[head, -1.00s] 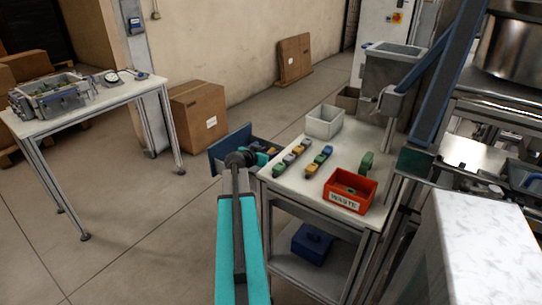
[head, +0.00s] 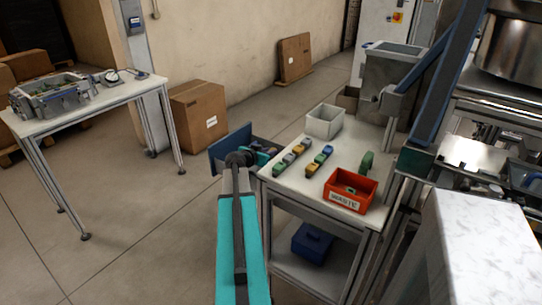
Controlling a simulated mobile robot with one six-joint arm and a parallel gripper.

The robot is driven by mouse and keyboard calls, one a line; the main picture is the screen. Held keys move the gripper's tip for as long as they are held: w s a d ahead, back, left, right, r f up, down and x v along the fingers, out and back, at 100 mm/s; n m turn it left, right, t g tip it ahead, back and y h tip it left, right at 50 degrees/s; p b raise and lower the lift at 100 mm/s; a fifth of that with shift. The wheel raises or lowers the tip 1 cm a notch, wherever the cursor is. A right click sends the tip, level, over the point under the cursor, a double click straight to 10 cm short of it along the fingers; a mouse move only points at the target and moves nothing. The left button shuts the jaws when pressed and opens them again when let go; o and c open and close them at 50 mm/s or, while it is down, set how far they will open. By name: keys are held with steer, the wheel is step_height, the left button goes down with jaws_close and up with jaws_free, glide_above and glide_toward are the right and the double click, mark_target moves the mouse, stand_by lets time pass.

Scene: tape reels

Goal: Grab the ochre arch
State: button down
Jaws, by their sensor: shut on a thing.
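My gripper (head: 266,157) is at the open blue drawer (head: 231,146) on the left side of the workbench. A small ochre patch, which I take for the ochre arch (head: 269,149), shows right at the fingers. My wrist and fingers hide most of it, so its shape cannot be made out. Other ochre pieces stand in rows of coloured blocks (head: 319,161) on the bench top.
The bench (head: 290,185) also bears a pale grey bin (head: 324,122), a red waste bin (head: 342,199) and a green piece (head: 366,163). A blue box (head: 312,240) is on the shelf below.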

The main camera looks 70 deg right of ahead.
step_height(320, 180, up, 10)
steer(key=b, duration=0.1)
stand_by(0.9)
stand_by(0.5)
